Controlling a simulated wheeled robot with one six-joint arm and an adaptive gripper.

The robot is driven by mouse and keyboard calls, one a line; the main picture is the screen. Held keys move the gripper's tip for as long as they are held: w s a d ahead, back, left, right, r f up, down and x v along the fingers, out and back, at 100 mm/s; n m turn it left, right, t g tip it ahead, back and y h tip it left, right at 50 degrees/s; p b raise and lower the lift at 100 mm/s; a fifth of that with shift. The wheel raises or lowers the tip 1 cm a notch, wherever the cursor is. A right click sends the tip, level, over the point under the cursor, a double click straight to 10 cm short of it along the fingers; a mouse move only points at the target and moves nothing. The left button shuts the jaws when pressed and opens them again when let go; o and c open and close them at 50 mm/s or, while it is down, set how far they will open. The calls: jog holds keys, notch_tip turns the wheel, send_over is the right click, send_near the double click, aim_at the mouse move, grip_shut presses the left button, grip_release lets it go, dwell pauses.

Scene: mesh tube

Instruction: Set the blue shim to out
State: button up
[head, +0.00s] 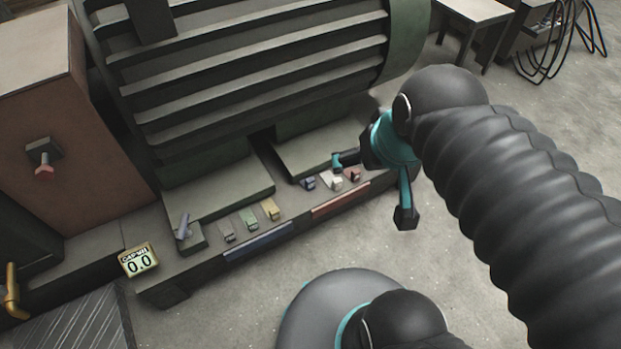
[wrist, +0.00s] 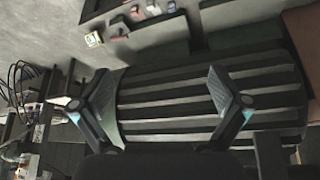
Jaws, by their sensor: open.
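The blue shim (head: 308,183) is a small dark-blue block on the front ledge of the machine base, left of a white shim (head: 333,181) and a red shim (head: 352,175). In the wrist view the blue shim (wrist: 171,6) appears at the top edge, partly cut off. My gripper (head: 371,189) is open and empty, apart from the blue shim and to its right in the head view. Its fingers are spread wide in the wrist view (wrist: 160,105), with the ribbed motor beyond them. One finger lies close to the white and red shims in the picture.
Grey (head: 228,232), green (head: 249,219) and yellow (head: 270,209) shims sit left on the same ledge. A gap display (head: 139,261) reads 0.0. The ribbed motor (head: 250,70) rises behind. A red knob (head: 44,172) is on the brown cabinet. Open floor lies in front.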

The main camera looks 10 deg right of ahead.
jog(key=c, duration=0.4)
jog(key=shift+w+a+f, duration=0.1)
jog(key=shift+w+f, duration=0.1)
jog(key=shift+f, duration=0.15)
jog(key=shift+c, duration=1.2)
jog(key=n+g+p, duration=0.2)
jog(key=n+g, duration=0.2)
jog(key=g, duration=0.2)
send_over(310, 180)
notch_tip(310, 180, down, 29)
notch_tip(310, 180, down, 14)
jog(key=shift+w+r, duration=0.1)
jog(key=shift+c, duration=0.2)
grip_shut()
